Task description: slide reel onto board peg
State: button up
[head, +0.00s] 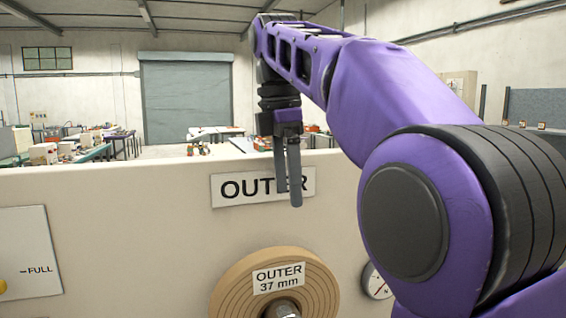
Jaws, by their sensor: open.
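A tan wound reel (232,287) labelled "OUTER 37 mm" is at the lower middle of the head view, its lower part cut off by the frame edge. A metal peg end (286,309) shows at its centre, so the reel appears to sit around it, in front of the cream board (130,230). How far along the peg it sits cannot be told. My gripper (290,203) points down above the reel, apart from it, in front of the "OUTER" sign (232,189). It is open and empty, with its fingers covering part of the sign's lettering.
A white plate marked "FULL" (30,250) is on the board at left. A round dial (375,283) is right of the reel, partly hidden by my arm. Behind the board are workbenches (110,138) and a grey shutter door (186,98).

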aim_at(277, 269)
jog(key=shift+y, duration=0.5)
jog(key=f+b, duration=0.1)
jog(key=f, duration=0.4)
jog(key=a+f+b, duration=0.1)
jog(key=f, duration=0.4)
jog(key=a+f+b, duration=0.1)
jog(key=f, duration=0.5)
jog(key=shift+s+b, duration=0.15)
jog(key=shift+b, duration=0.25)
jog(key=shift+c, duration=0.2)
grip_shut()
dwell(0.3)
dwell(0.4)
dwell(1.3)
